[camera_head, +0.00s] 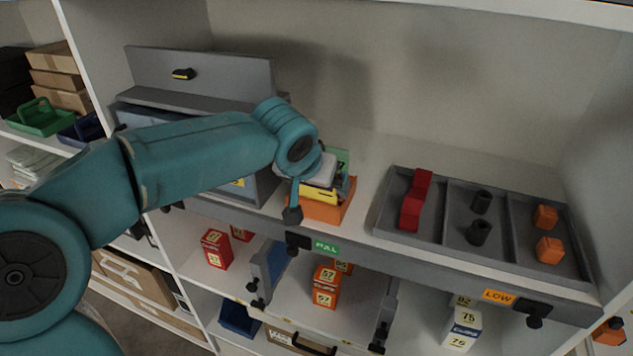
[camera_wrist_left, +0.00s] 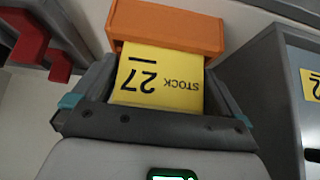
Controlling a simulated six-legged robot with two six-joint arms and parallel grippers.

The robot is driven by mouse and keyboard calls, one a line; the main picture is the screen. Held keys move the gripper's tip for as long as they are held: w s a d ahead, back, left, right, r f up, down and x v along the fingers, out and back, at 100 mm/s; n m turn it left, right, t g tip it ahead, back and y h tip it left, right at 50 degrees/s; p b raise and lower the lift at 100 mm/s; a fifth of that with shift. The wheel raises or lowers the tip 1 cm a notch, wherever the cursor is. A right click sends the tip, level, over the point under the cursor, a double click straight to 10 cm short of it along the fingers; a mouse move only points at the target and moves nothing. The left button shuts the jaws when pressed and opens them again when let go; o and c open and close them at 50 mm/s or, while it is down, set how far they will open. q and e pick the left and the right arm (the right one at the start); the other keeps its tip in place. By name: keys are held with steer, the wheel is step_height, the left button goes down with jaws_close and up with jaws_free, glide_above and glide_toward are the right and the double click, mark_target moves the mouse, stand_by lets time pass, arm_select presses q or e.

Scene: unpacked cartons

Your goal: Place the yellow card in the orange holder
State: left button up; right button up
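The yellow card (camera_head: 318,194), marked STOCK 27 in the left wrist view (camera_wrist_left: 165,85), is at the orange holder (camera_head: 322,211) on the upper shelf. My left gripper (camera_head: 318,200) is over the holder; in the wrist view its two fingers (camera_wrist_left: 158,88) flank the card and appear to touch both side edges. The card's far edge meets the holder (camera_wrist_left: 168,25); how deep it sits in any slot is hidden. A green piece (camera_head: 343,157) shows behind the card. My right gripper is not in view.
A grey divided tray (camera_head: 385,222) to the right holds red, dark and orange pieces. A grey cabinet (camera_head: 268,188) stands just left of the holder. The shelf's front rail (camera_head: 385,256) carries labels. Numbered cartons (camera_head: 325,286) stand on the shelf below.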

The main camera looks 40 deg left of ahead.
arm_select(q)
steer(key=shift+d, duration=0.1)
steer(key=shift+s, duration=0.1)
steer(key=shift+r, duration=0.5)
steer(key=v, duration=1.1)
steer(key=shift+s, duration=0.3)
steer(key=shift+w+r, duration=0.1)
